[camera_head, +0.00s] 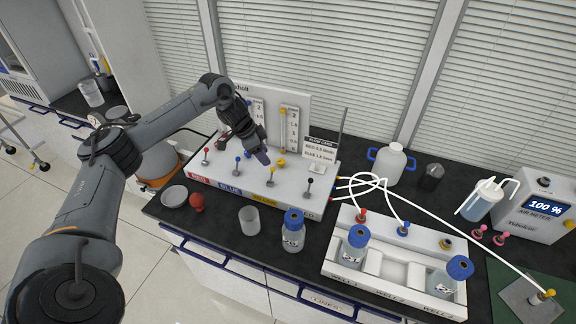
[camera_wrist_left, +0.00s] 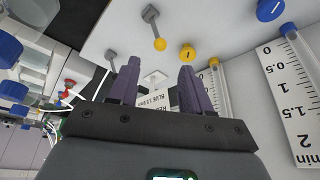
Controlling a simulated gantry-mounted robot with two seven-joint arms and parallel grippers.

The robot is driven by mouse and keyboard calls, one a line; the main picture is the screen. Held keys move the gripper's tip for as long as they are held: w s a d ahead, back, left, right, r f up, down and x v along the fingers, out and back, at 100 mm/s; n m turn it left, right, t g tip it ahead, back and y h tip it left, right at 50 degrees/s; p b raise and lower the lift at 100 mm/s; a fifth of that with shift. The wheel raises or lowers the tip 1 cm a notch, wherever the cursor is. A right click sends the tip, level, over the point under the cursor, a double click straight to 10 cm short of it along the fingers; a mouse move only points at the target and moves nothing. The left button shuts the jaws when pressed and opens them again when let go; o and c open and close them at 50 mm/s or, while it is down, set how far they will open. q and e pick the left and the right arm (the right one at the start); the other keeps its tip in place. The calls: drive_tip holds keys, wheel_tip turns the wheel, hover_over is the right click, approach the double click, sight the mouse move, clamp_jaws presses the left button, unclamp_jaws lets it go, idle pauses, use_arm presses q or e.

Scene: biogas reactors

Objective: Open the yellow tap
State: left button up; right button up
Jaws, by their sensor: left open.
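The white panel (camera_head: 225,168) has a row of small metal tap levers with coloured ball tips. The yellow tap (camera_head: 270,183) stands on its front part, with a round yellow knob (camera_head: 281,163) behind it. In the left wrist view the yellow-tipped lever (camera_wrist_left: 160,44) is just beyond the fingertips, near the yellow knob (camera_wrist_left: 187,53). My left gripper (camera_head: 262,156) hangs above the panel, behind and slightly left of the yellow tap. In the left wrist view its two purple fingers (camera_wrist_left: 160,68) are apart, with nothing held between them. My right gripper is not in view.
Other taps flank it: a blue one (camera_head: 237,172) to the left and a dark one (camera_head: 308,193) to the right. Upright flow scales (camera_head: 290,130) stand behind. A blue-capped bottle (camera_head: 292,235) and a clear beaker (camera_head: 249,220) stand in front; white tubes (camera_head: 345,190) run right.

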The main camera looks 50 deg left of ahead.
sight(272, 168)
use_arm(q)
drive_tip(key=x, duration=0.5)
drive_tip(key=b+x, duration=0.1)
drive_tip(key=x, duration=0.4)
drive_tip(key=shift+f, duration=0.45)
drive_tip(key=shift+c, duration=0.4)
drive_tip(key=shift+s, duration=0.1)
clamp_jaws()
